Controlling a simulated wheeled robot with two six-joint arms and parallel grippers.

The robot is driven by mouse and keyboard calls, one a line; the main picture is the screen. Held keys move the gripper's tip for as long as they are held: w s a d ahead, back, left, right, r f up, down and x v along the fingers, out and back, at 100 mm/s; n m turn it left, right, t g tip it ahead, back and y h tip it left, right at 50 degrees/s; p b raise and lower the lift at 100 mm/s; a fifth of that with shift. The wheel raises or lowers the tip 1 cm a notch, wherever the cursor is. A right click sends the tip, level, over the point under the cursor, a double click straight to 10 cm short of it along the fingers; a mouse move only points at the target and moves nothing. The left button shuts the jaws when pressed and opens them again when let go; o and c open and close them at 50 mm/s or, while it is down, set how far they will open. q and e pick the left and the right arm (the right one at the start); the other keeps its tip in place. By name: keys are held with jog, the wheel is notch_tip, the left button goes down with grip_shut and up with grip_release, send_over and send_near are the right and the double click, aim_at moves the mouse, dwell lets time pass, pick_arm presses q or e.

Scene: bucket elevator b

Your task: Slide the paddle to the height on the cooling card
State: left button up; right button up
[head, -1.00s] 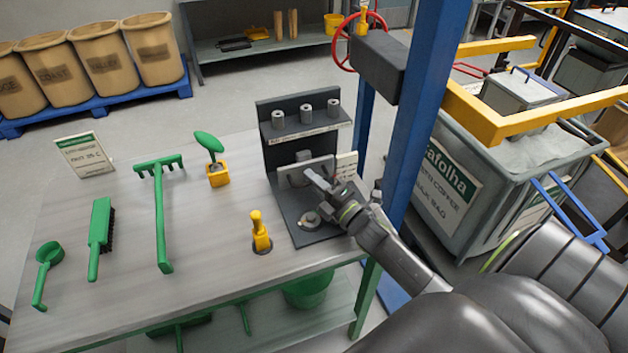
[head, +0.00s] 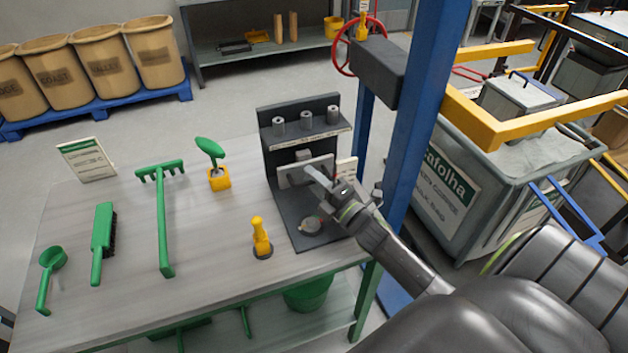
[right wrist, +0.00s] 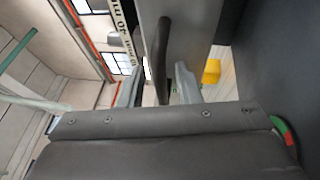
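The paddle appears as a pale grey plate (head: 297,176) on the front of a dark upright stand (head: 275,150) at the table's right end. My right gripper (head: 322,183) is at the plate's right side. In the right wrist view, its two fingers (right wrist: 158,90) are apart, with a dark bar (right wrist: 162,55) between them and a visible gap beside the left finger. I cannot tell whether they touch it. A white and green card (head: 86,160), likely the cooling card, stands at the table's back left; its print is too small to read. My left gripper is not in view.
A yellow-handled tool (head: 261,236) stands left of the stand's base. A green rake (head: 163,215), brush (head: 103,240) and scoop (head: 50,270) lie further left. A blue post (head: 418,120) rises close to the right of my right gripper. The table's middle has bare room.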

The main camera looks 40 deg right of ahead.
jog(key=b+v, duration=0.1)
jog(key=v, duration=0.2)
jog(key=b+v, duration=0.1)
jog(key=v, duration=0.1)
jog(key=shift+s+f+b, duration=0.15)
jog(key=shift+f+b, duration=0.15)
jog(key=shift+b, duration=0.05)
jog(key=v, duration=1.2)
jog(key=shift+r, duration=0.35)
jog(key=shift+s+d, duration=0.1)
jog(key=shift+s, duration=0.05)
